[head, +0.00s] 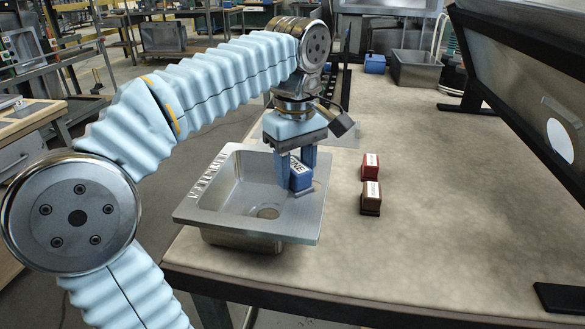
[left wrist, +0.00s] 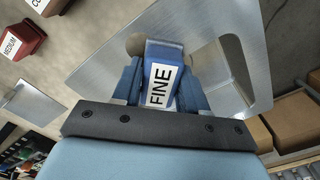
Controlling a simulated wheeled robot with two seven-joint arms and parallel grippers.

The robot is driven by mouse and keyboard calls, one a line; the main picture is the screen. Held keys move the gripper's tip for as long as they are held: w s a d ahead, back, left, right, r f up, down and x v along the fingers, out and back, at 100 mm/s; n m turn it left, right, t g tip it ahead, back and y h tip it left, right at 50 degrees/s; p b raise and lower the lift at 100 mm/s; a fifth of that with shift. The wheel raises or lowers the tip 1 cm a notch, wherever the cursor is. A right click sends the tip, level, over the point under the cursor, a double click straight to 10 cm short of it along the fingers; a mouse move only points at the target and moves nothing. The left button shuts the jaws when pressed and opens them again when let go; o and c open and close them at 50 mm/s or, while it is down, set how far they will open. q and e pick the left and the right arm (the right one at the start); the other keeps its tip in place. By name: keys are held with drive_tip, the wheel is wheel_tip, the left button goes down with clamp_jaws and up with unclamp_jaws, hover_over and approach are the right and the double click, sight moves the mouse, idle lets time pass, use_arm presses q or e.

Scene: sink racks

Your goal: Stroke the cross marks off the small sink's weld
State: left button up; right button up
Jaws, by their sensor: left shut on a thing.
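The small steel sink (head: 210,215) sits at the table's near left edge, with a drain hole in its bowl. My left gripper (head: 295,168) points down over the sink's right side, shut on a blue block labelled FINE (head: 301,181). The block is at the right wall or rim; I cannot tell whether it touches. In the left wrist view the FINE block (left wrist: 161,75) sits between the fingers, before the sink's sheet metal (left wrist: 115,50). My right gripper is out of view.
A red block (head: 370,167) and a dark brown-red block (head: 371,198) stand right of the sink. A large steel sink (head: 490,95) is propped tilted at the right. A blue box (head: 375,64) and metal bin (head: 415,70) stand at the back. The table's middle is clear.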

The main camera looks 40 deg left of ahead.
use_arm(q)
drive_tip(key=shift+w+a+f, duration=0.1)
drive_tip(key=shift+w+a, duration=0.25)
drive_tip(key=shift+w, duration=0.3)
drive_tip(key=shift+w+a, duration=0.4)
drive_tip(key=shift+w, duration=0.25)
drive_tip(key=shift+w+a+f, duration=0.1)
drive_tip(key=shift+w+a, duration=0.25)
drive_tip(key=shift+w, duration=0.3)
drive_tip(key=shift+w+a+r, duration=0.1)
drive_tip(key=shift+w+a, duration=0.4)
drive_tip(key=shift+w, duration=0.35)
drive_tip(key=shift+w+a+r, duration=0.1)
drive_tip(key=shift+w+a, duration=0.35)
drive_tip(key=shift+w, duration=0.4)
drive_tip(key=shift+r, duration=3)
